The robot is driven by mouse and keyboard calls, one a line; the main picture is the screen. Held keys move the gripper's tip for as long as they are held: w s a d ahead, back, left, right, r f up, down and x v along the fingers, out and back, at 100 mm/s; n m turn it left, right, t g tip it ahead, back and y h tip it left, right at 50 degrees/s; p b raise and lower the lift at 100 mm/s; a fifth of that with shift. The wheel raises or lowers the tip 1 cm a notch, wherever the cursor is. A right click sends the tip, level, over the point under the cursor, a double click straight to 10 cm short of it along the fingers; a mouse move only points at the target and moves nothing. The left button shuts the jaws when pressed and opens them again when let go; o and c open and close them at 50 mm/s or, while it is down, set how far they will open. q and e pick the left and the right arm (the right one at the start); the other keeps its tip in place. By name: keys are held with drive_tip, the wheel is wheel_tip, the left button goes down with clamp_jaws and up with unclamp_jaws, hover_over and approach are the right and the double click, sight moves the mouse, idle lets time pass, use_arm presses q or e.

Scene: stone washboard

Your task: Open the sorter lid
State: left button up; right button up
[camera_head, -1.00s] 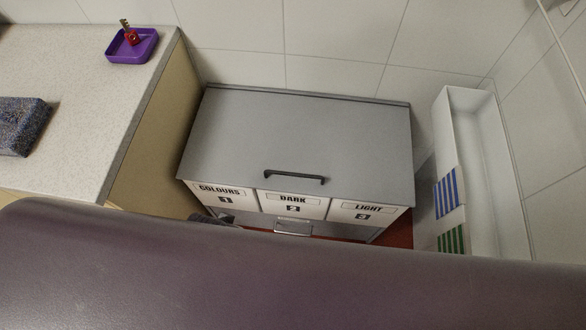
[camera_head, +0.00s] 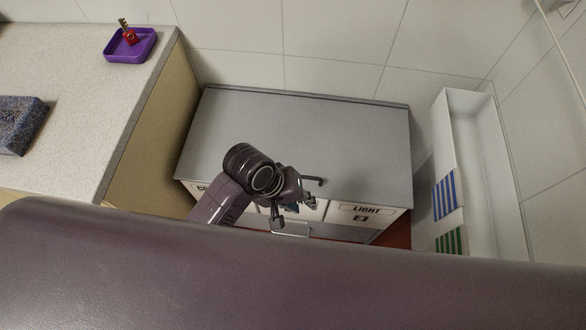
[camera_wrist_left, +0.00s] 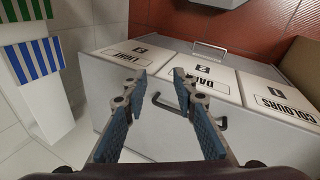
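The sorter is a grey cabinet with a flat, closed lid (camera_head: 340,130). A dark bar handle (camera_head: 313,180) sits near the lid's front edge, partly hidden by my left gripper. My left gripper (camera_head: 295,208) hangs over the front edge beside the handle. In the left wrist view the gripper (camera_wrist_left: 157,78) is open and empty, its blue-padded fingers spread. The dark handle (camera_wrist_left: 190,109) shows beyond the fingers, partly behind one; I cannot tell if they touch. My right gripper is in neither view.
The front panels carry labels such as LIGHT (camera_head: 366,209). A metal pull (camera_head: 292,229) is below them. A counter (camera_head: 75,85) with a purple tray (camera_head: 130,45) stands left. A white trough (camera_head: 480,160) with striped cloths stands right. Tiled wall lies behind.

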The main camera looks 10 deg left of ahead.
use_arm(q)
drive_tip(key=w+d+f+n+g+y, duration=0.2)
drive_tip(key=w+d+f+n+g, duration=0.1)
drive_tip(key=w+d+n, duration=0.25)
drive_tip(key=w+a+r+n+y, duration=0.1)
drive_tip(key=w+a+n+y, duration=0.1)
drive_tip(key=w+a+n, duration=0.75)
drive_tip(key=shift+g, duration=0.3)
drive_tip(key=f, duration=0.2)
drive_tip(key=s+f, duration=0.1)
drive_tip(key=f, duration=0.3)
drive_tip(key=shift+s+f, duration=0.3)
drive_tip(key=shift+f, duration=0.1)
drive_tip(key=shift+c, duration=0.4)
clamp_jaws()
